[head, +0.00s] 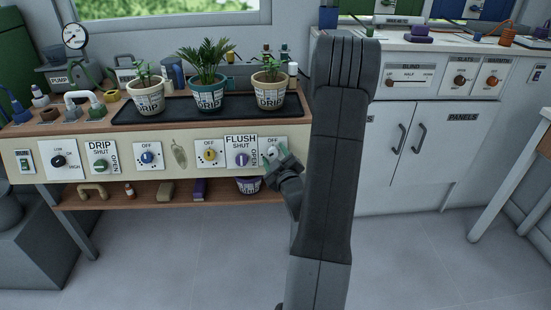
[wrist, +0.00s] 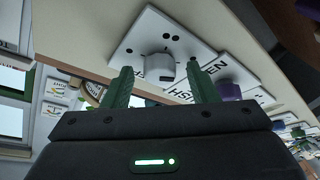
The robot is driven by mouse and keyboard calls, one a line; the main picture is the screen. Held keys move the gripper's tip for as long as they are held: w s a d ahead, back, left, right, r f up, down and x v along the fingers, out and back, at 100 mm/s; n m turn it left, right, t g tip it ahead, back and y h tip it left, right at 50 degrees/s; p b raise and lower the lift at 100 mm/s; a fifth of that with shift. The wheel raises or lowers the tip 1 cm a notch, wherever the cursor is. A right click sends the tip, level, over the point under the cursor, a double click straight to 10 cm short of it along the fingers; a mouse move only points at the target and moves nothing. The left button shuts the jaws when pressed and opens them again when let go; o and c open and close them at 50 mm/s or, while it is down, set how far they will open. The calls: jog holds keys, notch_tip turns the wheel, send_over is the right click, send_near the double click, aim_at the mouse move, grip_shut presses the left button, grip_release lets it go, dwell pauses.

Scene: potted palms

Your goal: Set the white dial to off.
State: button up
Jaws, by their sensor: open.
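The white dial (wrist: 158,66) is on a white plate (wrist: 135,42) with dark dots around the dial, in the wrist view. A dark mark shows on the dial's rim; I cannot tell which setting it points to. In the head view the white dial (head: 271,152) is at the right end of the cream front panel, below the word OFF, partly covered by my gripper. My gripper (head: 276,160) is open in front of it. In the wrist view the dial appears between the green fingertips of my gripper (wrist: 159,72); whether they reach around it is unclear.
The FLUSH plate with a purple knob (head: 241,159) is just left of the dial. A yellow knob (head: 210,155) and a blue knob (head: 149,157) are farther left. Potted plants stand on a black tray (head: 180,109) above. A lower shelf (head: 130,199) holds small items.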

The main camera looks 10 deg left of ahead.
jog(key=shift+c, duration=0.4)
jog(key=c, duration=0.9)
